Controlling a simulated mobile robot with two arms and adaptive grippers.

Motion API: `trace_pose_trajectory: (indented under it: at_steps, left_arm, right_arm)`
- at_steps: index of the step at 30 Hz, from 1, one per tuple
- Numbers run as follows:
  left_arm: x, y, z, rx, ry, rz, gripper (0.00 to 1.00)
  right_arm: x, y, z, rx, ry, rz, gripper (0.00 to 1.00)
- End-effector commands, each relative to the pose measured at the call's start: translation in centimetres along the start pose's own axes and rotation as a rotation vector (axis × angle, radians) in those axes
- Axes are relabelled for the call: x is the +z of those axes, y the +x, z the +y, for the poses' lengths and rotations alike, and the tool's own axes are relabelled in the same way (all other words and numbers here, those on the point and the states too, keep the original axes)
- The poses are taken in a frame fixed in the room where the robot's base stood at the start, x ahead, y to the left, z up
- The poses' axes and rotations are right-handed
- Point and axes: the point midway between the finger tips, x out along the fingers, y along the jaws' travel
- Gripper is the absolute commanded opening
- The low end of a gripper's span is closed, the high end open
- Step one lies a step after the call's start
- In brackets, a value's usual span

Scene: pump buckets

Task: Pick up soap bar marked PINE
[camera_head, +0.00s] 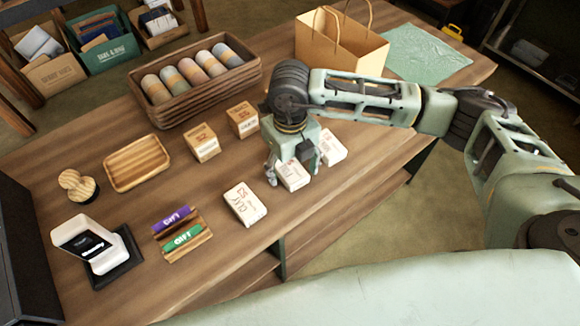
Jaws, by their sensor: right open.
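Several boxed soap bars stand on the wooden table. Two are kraft brown, a left one (202,143) and a right one (242,120), with print too small to read. A white bar (245,204) nearer the front seems to read CLAY. Two more white bars, a near one (293,176) and a far one (331,149), are at my right gripper, and I cannot read a PINE mark on any. My right gripper (292,169) is open and points down over the near white bar, its fingers on either side. Whether it touches the bar is unclear. My left gripper is out of view.
A crate (145,108) of wrapped rolls and a paper bag (338,48) stand at the back. A small wooden tray (137,164), a gift card holder (186,246) and a card terminal (95,246) are at left. The table's front edge is close to the bars.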

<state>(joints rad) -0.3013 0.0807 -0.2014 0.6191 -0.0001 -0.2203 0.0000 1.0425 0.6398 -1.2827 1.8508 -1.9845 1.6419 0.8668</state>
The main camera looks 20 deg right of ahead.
Motion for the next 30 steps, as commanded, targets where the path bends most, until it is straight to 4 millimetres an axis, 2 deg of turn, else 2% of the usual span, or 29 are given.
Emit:
trace_pose_trajectory:
  at_steps: [5,23,30]
  left_arm:
    - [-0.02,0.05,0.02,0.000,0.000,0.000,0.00]
    - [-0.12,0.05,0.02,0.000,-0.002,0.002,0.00]
    - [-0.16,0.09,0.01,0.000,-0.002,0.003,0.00]
  right_arm:
    - [0.01,0.04,0.04,0.001,0.000,0.000,0.66]
    - [0.02,-0.01,0.05,0.001,0.000,0.000,0.13]
    - [0.04,-0.09,0.06,0.002,0.000,-0.001,0.13]
